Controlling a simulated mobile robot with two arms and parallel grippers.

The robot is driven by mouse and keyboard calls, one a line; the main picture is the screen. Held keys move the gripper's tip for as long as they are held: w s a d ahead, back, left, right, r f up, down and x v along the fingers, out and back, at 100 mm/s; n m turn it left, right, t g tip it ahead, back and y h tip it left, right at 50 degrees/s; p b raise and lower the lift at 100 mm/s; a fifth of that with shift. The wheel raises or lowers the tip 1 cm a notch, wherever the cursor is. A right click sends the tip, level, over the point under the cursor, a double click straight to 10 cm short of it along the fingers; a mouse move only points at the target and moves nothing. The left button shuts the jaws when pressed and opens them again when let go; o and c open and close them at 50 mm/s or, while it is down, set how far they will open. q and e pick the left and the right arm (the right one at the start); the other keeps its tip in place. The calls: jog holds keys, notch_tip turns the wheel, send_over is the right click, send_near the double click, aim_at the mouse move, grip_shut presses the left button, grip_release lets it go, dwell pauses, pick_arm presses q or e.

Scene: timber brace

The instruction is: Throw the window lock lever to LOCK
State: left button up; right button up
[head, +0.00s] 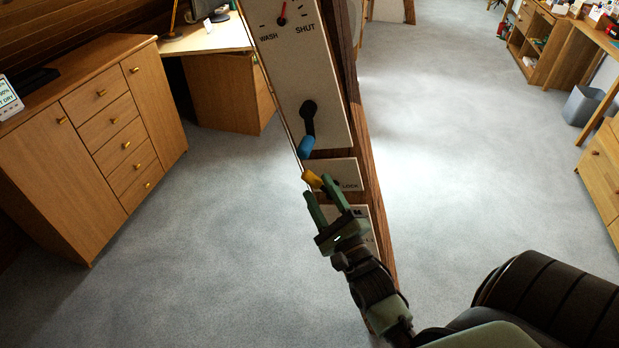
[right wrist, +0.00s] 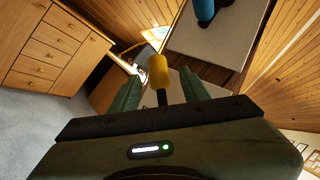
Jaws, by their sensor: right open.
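The window lock lever has a yellow grip (head: 312,179) and sits on a small white plate (head: 344,169) marked LOCK, on a wooden post. The lever points up and left, away from the LOCK word. My right gripper (head: 324,198) is open just below the lever, its green fingers pointing up at it. In the right wrist view the yellow grip (right wrist: 158,71) stands between and slightly beyond the two fingertips (right wrist: 160,88). I cannot tell whether a finger touches it. My left gripper is not in view.
Above on the post (head: 354,90), a blue-handled lever (head: 306,147) hangs from a larger panel (head: 310,80) marked WASH and SHUT with a red pointer. A wooden cabinet (head: 95,130) and desk stand left. Grey carpet (head: 460,150) is clear to the right.

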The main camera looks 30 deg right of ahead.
aim_at(315, 187)
jog(key=x, duration=0.3)
jog(key=shift+a, duration=0.15)
jog(key=shift+w+r+p, duration=0.1)
jog(key=shift+w+p, duration=0.2)
jog(key=shift+w, duration=0.25)
grip_shut()
dwell(0.9)
